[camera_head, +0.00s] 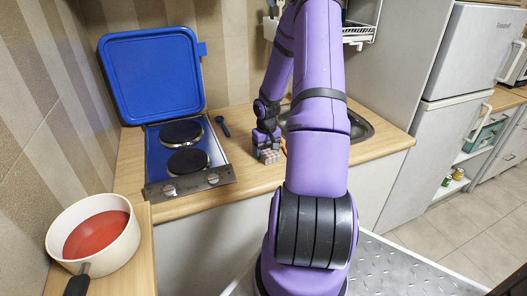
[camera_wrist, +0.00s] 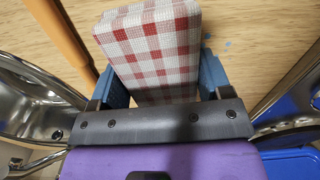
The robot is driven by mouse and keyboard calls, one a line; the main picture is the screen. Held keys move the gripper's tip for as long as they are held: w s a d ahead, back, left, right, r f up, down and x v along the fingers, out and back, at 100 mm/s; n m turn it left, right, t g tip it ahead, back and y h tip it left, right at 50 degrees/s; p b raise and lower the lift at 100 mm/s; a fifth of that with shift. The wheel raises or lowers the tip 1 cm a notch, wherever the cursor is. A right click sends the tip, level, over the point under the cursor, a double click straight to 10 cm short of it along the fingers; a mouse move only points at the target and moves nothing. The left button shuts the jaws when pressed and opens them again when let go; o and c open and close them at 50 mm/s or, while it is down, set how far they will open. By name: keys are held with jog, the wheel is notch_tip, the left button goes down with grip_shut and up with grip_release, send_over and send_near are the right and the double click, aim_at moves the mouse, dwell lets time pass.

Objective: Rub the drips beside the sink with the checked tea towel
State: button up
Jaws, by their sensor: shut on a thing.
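The red and white checked tea towel (camera_wrist: 150,45), a folded block, fills the upper middle of the wrist view. My gripper (camera_wrist: 162,82) is shut on it, with a blue finger at each side. In the head view the towel (camera_head: 269,156) is small, below my gripper (camera_head: 267,141) at the worktop, left of the sink (camera_head: 360,126). Small light blue drips (camera_wrist: 228,43) lie on the wood just right of the towel. Whether the towel touches the wood is unclear, and any drips under it are hidden.
The hob (camera_head: 188,160) with its blue lid (camera_head: 152,75) raised stands left of my gripper. A dark blue utensil (camera_head: 222,126) lies between them. An orange-brown bar (camera_wrist: 62,32) is close to the towel's left. A white pan (camera_head: 95,228) sits at the lower left.

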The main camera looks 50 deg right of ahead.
jog(key=shift+s+d, duration=0.5)
jog(key=shift+d, duration=0.25)
jog(key=shift+s+d, duration=0.45)
jog(key=shift+d, duration=0.3)
jog(key=shift+a+f, duration=0.1)
